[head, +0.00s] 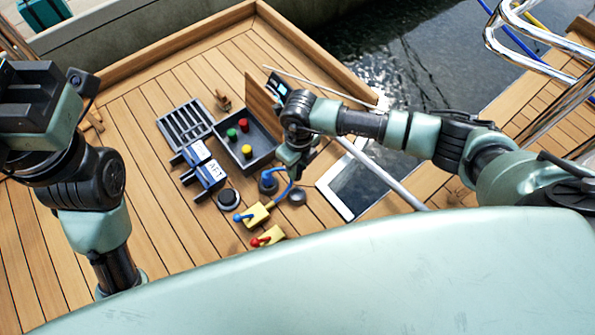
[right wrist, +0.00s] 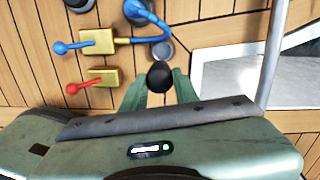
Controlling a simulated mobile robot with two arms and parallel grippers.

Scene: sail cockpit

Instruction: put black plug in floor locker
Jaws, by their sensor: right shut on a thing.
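My right gripper (head: 289,160) is above the deck, just right of the floor locker. In the right wrist view, its teal fingers (right wrist: 159,90) are shut on the black plug (right wrist: 159,76), whose rounded dark end shows between them. I cannot make out the plug in the head view. The floor locker (head: 262,157) is a dark open box sunk in the wooden deck, with its wooden lid (head: 263,104) raised on the far right side. A green plug (head: 232,134), a red plug (head: 244,124) and a yellow plug (head: 247,151) are inside. My left gripper cannot be made out.
A dark grating (head: 185,125) and two labelled dark blue boxes (head: 211,175) lie left of the locker. Nearer are a black disc (head: 228,200), a grey cap (head: 297,197), a blue-handled yellow valve (head: 257,214) and a red-handled one (head: 270,236). A white-framed hatch (head: 348,187) lies right.

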